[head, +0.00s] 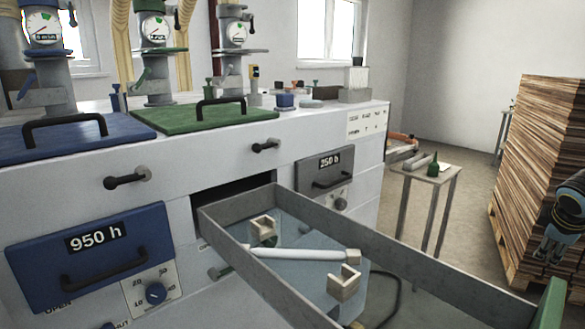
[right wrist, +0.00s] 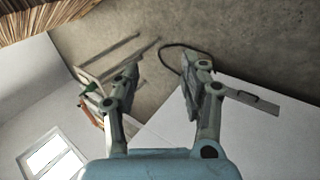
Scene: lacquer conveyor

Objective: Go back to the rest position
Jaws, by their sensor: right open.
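My right gripper (head: 556,246) is at the right edge of the head view, in front of the stacked boards and well apart from the drawer. In the right wrist view my right gripper (right wrist: 160,76) is open, with its two fingers spread and nothing between them. My left gripper is not in view.
An open drawer (head: 232,236) juts out from the white machine (head: 220,150). It holds a white rod (head: 300,253) and notched wooden blocks (head: 344,282). A board stack (head: 540,165) is at right. Floor shows between them.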

